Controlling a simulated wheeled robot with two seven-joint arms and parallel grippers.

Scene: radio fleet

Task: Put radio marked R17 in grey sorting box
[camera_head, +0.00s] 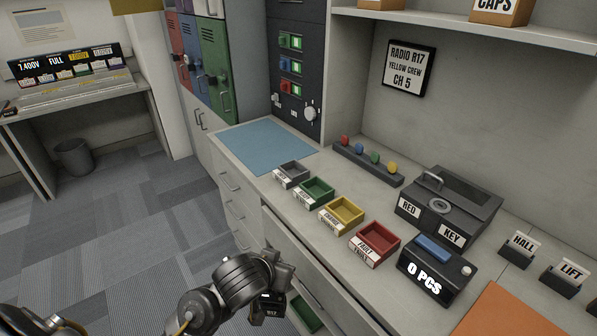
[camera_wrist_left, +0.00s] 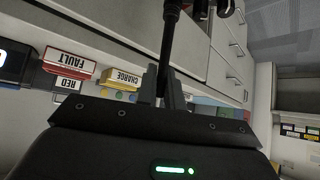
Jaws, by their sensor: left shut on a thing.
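My left gripper (camera_head: 275,287) is low in front of the counter, beside an open drawer. It is shut on a black radio (camera_head: 268,311) whose label reads R17. In the left wrist view, a thin dark part of the held radio (camera_wrist_left: 168,45) rises between the fingers (camera_wrist_left: 162,84). The grey sorting box (camera_head: 291,174) stands on the counter at the far end of a row of small boxes, above and beyond the gripper. It looks empty, and its front label is too small to read. My right gripper is not in view.
Green (camera_head: 315,190), yellow (camera_head: 341,213) and red (camera_head: 374,243) boxes continue the row. The open drawer (camera_head: 312,268) juts out below, with a green tray (camera_head: 305,313) inside. A blue mat (camera_head: 262,146) lies bare behind the grey box. A sign (camera_head: 404,69) reads RADIO R17, YELLOW CREW, CH 5.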

